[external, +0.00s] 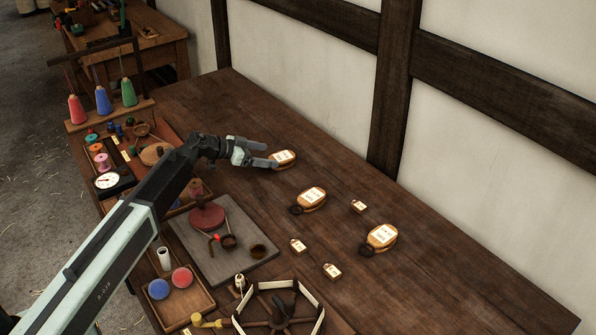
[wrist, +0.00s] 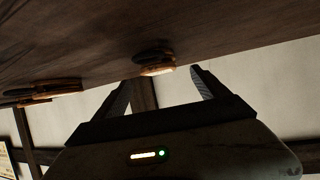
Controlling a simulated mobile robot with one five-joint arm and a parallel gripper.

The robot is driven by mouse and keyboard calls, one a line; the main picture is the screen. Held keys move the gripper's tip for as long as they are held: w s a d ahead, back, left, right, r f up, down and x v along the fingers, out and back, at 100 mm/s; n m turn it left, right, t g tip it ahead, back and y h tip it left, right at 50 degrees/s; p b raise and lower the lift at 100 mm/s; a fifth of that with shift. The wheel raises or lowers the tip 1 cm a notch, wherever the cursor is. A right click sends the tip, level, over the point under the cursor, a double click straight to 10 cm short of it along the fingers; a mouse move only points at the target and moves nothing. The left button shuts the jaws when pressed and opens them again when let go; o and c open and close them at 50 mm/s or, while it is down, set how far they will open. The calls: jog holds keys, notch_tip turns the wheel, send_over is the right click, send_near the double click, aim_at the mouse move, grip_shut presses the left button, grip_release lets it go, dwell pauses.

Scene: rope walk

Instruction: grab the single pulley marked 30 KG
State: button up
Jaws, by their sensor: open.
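Three wooden pulleys with white labels lie on the dark table: a far one (external: 284,157), a middle one (external: 311,196) and a near one (external: 381,237). Their label print is too small to read, so I cannot tell which is marked 30 KG. My gripper (external: 268,158) is open at the far pulley, its fingers close to that pulley's left side. In the wrist view one pulley (wrist: 156,66) shows ahead, between the directions of my open fingers (wrist: 162,84). Other pulleys (wrist: 55,87) show at that view's left. I cannot tell whether the fingers touch anything.
Small tagged blocks (external: 358,206) lie among the pulleys. A grey board (external: 190,238) with a red disc, a tray with colored balls (external: 181,279) and a spoked wheel (external: 280,310) stand at left and front. A white wall (external: 480,150) bounds the right. The table's right side is clear.

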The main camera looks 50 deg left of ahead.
aim_at(275, 158)
jog(key=b+x, duration=0.1)
jog(key=x, duration=0.1)
jog(key=f+b+x, duration=0.1)
jog(key=b+x, duration=0.1)
jog(key=x, duration=0.1)
jog(key=shift+s, duration=0.2)
jog(key=shift+w+d, duration=0.1)
jog(key=shift+r, duration=0.15)
jog(key=shift+c, duration=0.8)
jog(key=c, duration=1.6)
